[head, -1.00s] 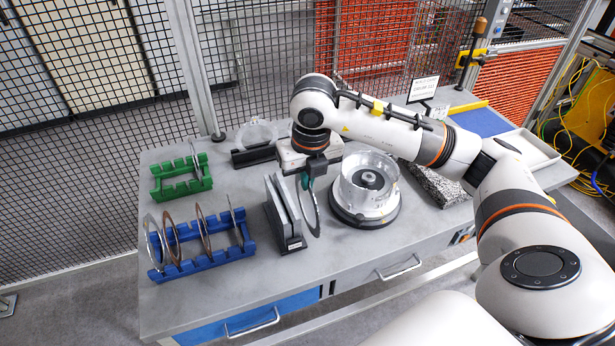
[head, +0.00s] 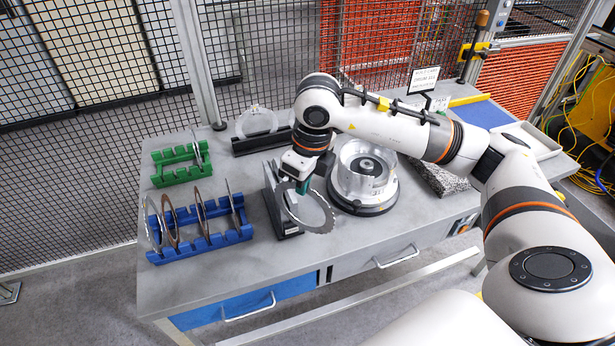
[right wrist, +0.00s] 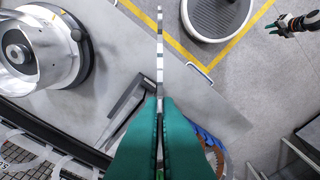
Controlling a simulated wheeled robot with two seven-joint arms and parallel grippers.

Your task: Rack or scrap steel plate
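My right gripper (head: 303,186) is shut on a thin steel plate (head: 322,229), a ring with a toothed edge. The plate hangs tilted above the table's front part, in front of the dark grey upright stand (head: 290,229) and partly hiding it. In the right wrist view the teal fingers (right wrist: 160,100) pinch the plate (right wrist: 160,50), seen edge-on. A blue rack (head: 205,247) holds several upright plates. A green rack (head: 180,172) holds one plate at its right end. My left gripper (right wrist: 274,27) shows small in the right wrist view, away from the table, its fingertips apart.
A clear metal drum housing (head: 366,178) stands right of the plate, close to it. A black rack (head: 262,142) with clear rings is behind. A granite block (head: 436,178) is at right. A round bin (right wrist: 218,15) stands on the floor. Table between blue rack and stand is clear.

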